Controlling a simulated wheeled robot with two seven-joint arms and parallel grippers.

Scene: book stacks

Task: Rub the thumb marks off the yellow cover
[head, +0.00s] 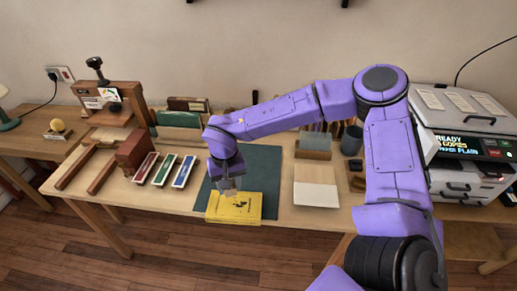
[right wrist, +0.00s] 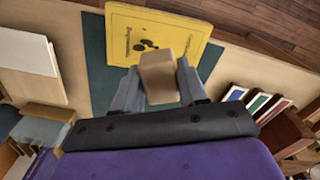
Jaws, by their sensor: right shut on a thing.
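The yellow book (head: 240,212) lies at the front edge of the dark green mat (head: 262,165). Its cover also shows in the right wrist view (right wrist: 178,32), with several dark smudges near its middle and some print along its left side. My right gripper (head: 229,186) is above the book's far edge, pointing down. It is shut on a tan block (right wrist: 159,75), which sits between the two grey fingers. The block hides part of the cover, and I cannot tell whether it touches it. My left gripper is not in view.
Red, green and blue boxes (head: 164,169) lie left of the mat, beside a wooden press (head: 110,105). A pale board (head: 316,193) lies to the right. A printer (head: 465,140) stands at far right. A dark cup (head: 351,140) stands behind my right arm.

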